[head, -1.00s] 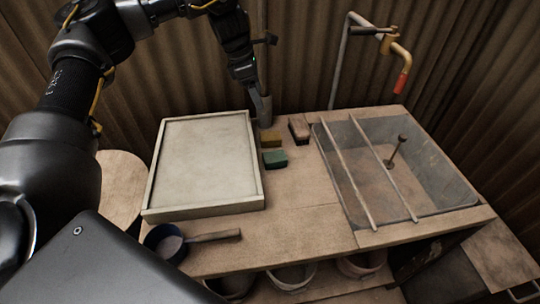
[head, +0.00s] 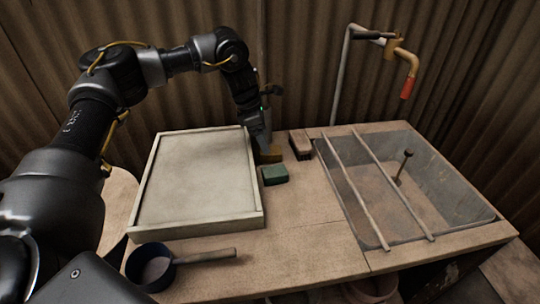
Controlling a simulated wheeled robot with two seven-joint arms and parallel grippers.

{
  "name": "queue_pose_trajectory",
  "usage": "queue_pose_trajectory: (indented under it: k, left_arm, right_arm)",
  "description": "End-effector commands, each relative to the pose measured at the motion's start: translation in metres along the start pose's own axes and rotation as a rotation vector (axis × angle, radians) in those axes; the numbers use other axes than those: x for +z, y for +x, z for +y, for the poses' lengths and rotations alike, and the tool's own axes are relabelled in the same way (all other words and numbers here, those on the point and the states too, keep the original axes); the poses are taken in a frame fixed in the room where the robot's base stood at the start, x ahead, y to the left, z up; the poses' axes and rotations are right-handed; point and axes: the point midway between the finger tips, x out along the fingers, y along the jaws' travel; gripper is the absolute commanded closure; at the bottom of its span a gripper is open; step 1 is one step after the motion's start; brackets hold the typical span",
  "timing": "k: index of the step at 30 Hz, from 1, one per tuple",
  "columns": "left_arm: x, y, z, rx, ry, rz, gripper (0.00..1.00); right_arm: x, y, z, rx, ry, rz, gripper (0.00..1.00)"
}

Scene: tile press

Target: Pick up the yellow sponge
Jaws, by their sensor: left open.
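The yellow sponge (head: 271,154) lies on the wooden counter, just right of the tray's far right corner. My left gripper (head: 264,150) points down from above and is at the sponge, partly covering it. Its jaws are open; I cannot tell whether they touch the sponge. My right gripper is not in view.
A green sponge (head: 275,175) lies just in front of the yellow one. A brown brush or block (head: 300,144) lies to its right. A framed tray (head: 147,189) stands left, a pan (head: 150,267) in front. A sink (head: 447,188) with two bars is at right.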

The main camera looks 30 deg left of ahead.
Motion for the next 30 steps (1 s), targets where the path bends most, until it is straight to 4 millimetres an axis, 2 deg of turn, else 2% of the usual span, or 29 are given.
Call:
queue_pose_trajectory:
  k: [5, 12, 15, 23, 30]
  left_arm:
    - [0.0, 0.007, -0.002, -0.001, 0.001, 0.001, 0.29]
    - [0.0, 0.042, -0.007, -0.002, 0.0, 0.002, 0.29]
    - [0.0, 0.05, -0.006, -0.001, -0.001, 0.001, 0.29]
    - [0.0, 0.052, -0.006, -0.001, -0.001, 0.001, 0.29]
    - [0.001, 0.052, -0.006, -0.001, 0.0, 0.001, 0.59]
  right_arm:
    - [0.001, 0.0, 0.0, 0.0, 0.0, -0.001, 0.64]
    - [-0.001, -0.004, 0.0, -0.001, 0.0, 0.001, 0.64]
    - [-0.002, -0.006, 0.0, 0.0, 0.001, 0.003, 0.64]
    - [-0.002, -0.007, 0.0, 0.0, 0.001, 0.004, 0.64]
    - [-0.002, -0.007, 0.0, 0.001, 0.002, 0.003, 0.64]
